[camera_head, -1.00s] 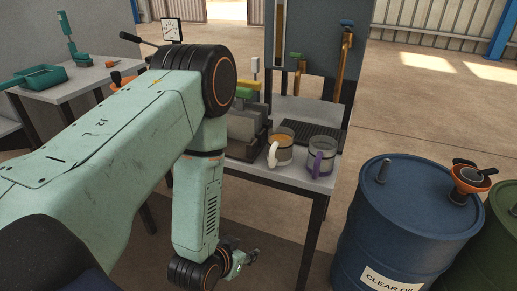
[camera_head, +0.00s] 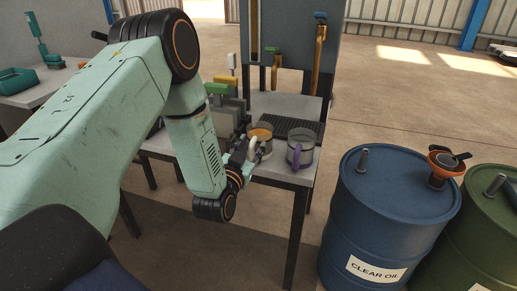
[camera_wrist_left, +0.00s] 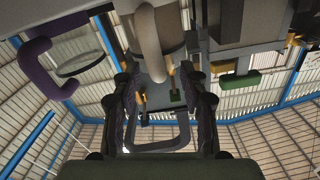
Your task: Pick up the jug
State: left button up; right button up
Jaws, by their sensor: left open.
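Two grey jugs stand side by side at the front of the bench. The left jug (camera_head: 264,133) has a cream handle and orange-brown contents; the right jug (camera_head: 304,148) has a purple handle. My left gripper (camera_head: 252,150) is right at the left jug's cream handle, in front of it. In the left wrist view the picture is upside down; the cream handle (camera_wrist_left: 148,45) lies ahead, between the lines of the open fingers (camera_wrist_left: 162,92). The purple handle (camera_wrist_left: 38,75) is off to the left there. I cannot tell whether a finger touches the handle. My right gripper is not in view.
The bench (camera_head: 277,174) also carries a dark grate (camera_head: 292,127) behind the jugs and blocks with green and yellow tops (camera_head: 222,91) to the left. A blue drum (camera_head: 385,215) and a green drum (camera_head: 480,225) stand to the right. Open floor lies behind.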

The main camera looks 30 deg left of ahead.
pick_arm(q)
jog(key=shift+w+a, duration=0.15)
jog(key=shift+w, duration=0.55)
jog(key=shift+c, duration=0.4)
grip_shut()
